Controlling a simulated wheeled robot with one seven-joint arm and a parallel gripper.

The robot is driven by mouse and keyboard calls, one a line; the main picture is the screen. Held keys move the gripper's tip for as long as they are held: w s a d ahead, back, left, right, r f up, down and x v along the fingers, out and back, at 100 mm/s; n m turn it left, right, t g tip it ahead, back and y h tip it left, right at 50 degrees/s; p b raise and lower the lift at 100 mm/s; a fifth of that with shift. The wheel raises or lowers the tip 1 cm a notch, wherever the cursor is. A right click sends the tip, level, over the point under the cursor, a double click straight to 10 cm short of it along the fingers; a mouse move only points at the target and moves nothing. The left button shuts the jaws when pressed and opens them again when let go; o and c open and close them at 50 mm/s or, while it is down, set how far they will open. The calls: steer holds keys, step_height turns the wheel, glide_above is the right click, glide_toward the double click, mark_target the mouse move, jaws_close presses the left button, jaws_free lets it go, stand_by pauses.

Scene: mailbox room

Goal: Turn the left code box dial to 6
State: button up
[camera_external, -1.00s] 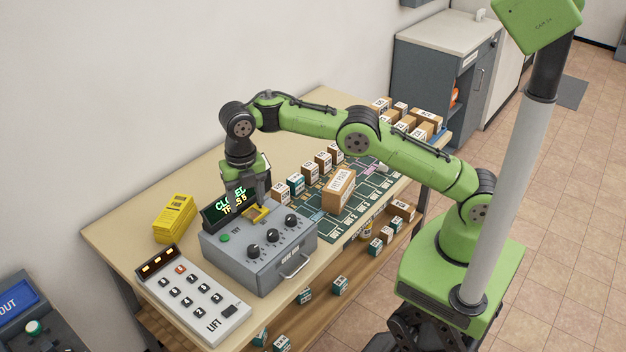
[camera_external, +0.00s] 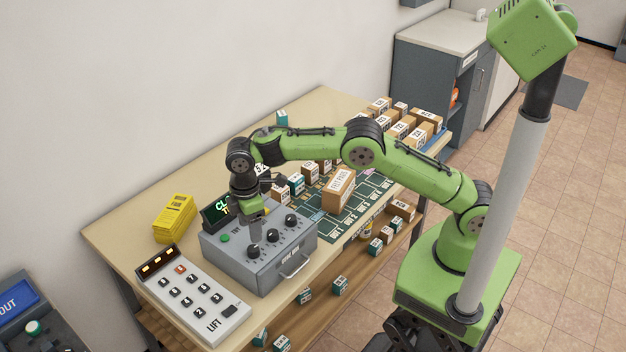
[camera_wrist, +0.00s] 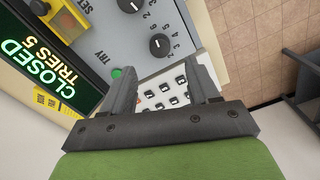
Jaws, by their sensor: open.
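The grey code box (camera_external: 263,265) stands on the table with a row of black dials on its sloping top. The left dial (camera_external: 253,251) is just below my gripper (camera_external: 256,235) in the external view. In the wrist view this dial (camera_wrist: 158,44) lies beyond the fingertips, with white digits around it; its pointer setting is too small to read surely. My gripper points down, with its fingers (camera_wrist: 163,78) spread and nothing between them. The display (camera_wrist: 45,55) reads CLOSED, TRIES 5. The green TRY button (camera_external: 225,238) is left of the dials.
The middle dial (camera_external: 273,236) and right dial (camera_external: 291,221) stand close to the left one. A LIFT keypad (camera_external: 192,293) lies left of the box, a yellow block (camera_external: 174,218) behind it. Cartons (camera_external: 339,188) stand on the table at right.

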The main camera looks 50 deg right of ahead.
mark_target(253, 248)
step_height(253, 248, down, 7)
steer(key=shift+f, duration=0.15)
steer(key=shift+c, duration=0.2)
